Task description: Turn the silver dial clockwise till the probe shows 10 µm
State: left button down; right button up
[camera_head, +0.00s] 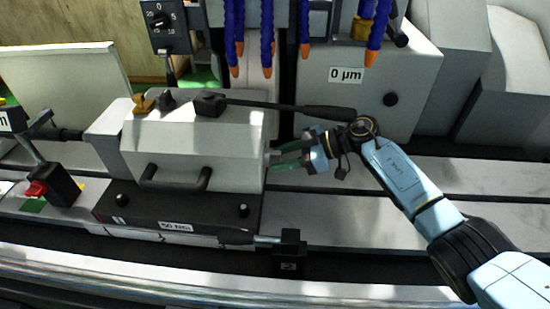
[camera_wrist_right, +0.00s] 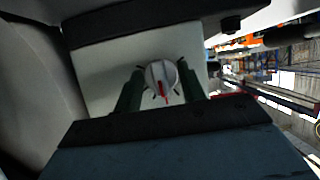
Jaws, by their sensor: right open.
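The silver dial (camera_wrist_right: 162,78) with a red mark shows in the right wrist view, on the pale end face of the machine head (camera_head: 210,150). In the head view only a small part of the dial shows at the head's right side. My right gripper (camera_wrist_right: 158,88) is open, with one green finger on each side of the dial. Whether the fingers touch it I cannot tell. In the head view my right gripper (camera_head: 285,160) reaches the head from the right. A label (camera_head: 346,75) on the grey block reads 0 µm. My left gripper is not in view.
A black lever (camera_head: 290,108) runs above the machine head towards my right wrist. Blue hoses with orange tips (camera_head: 267,50) hang at the top. A black handle (camera_head: 175,178) sticks out of the head's front. The pale table (camera_head: 390,220) right of the head is clear.

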jog(key=p+v, duration=0.5)
jog(key=v, duration=0.2)
jog(key=shift+w+f, duration=0.2)
jog(key=shift+w, duration=0.25)
jog(key=shift+d, duration=0.15)
